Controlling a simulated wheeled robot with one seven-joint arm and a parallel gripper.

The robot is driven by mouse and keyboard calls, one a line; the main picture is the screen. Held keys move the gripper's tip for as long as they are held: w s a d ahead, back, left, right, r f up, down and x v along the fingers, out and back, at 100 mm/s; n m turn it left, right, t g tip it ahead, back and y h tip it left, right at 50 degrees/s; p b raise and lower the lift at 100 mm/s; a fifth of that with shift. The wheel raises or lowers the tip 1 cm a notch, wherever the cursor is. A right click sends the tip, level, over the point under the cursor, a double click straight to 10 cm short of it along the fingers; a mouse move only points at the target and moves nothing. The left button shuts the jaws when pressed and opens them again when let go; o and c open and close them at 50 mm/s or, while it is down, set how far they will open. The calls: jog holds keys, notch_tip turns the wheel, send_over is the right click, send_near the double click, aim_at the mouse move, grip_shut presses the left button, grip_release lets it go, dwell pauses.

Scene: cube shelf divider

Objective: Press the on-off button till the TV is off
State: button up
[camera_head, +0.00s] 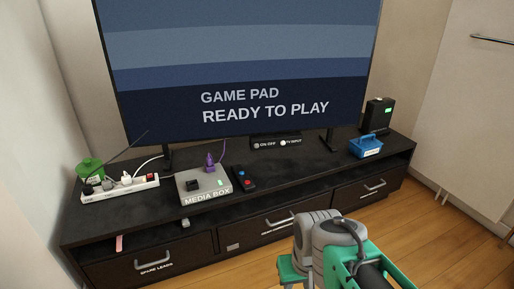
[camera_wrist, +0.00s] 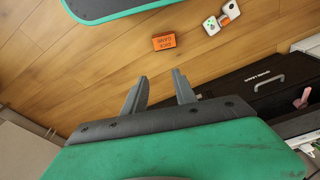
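The TV (camera_head: 235,65) stands on the black cabinet in the head view, and its screen is lit with "GAME PAD READY TO PLAY". Below the screen a small dark panel (camera_head: 275,147) carries a grey button labelled "ON-OFF" (camera_head: 257,146) and a white button labelled "TV INPUT" (camera_head: 283,143). In the wrist view my gripper (camera_wrist: 160,88) is open and empty, with its two fingers apart above the wooden floor. The fingertips do not show in the head view, where my arm is at the lower right. The panel is not in the wrist view.
On the cabinet top (camera_head: 120,215) stand a power strip (camera_head: 120,187), a media box (camera_head: 205,187), a remote (camera_head: 244,179), a blue basket (camera_head: 366,146) and a black box (camera_head: 379,113). An orange box (camera_wrist: 164,42) and a white object (camera_wrist: 221,18) lie on the floor.

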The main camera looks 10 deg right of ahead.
grip_shut()
dwell(1.4)
jog(key=shift+a+r+p, duration=0.15)
jog(key=shift+r+p, duration=1.65)
jog(key=shift+r, duration=0.05)
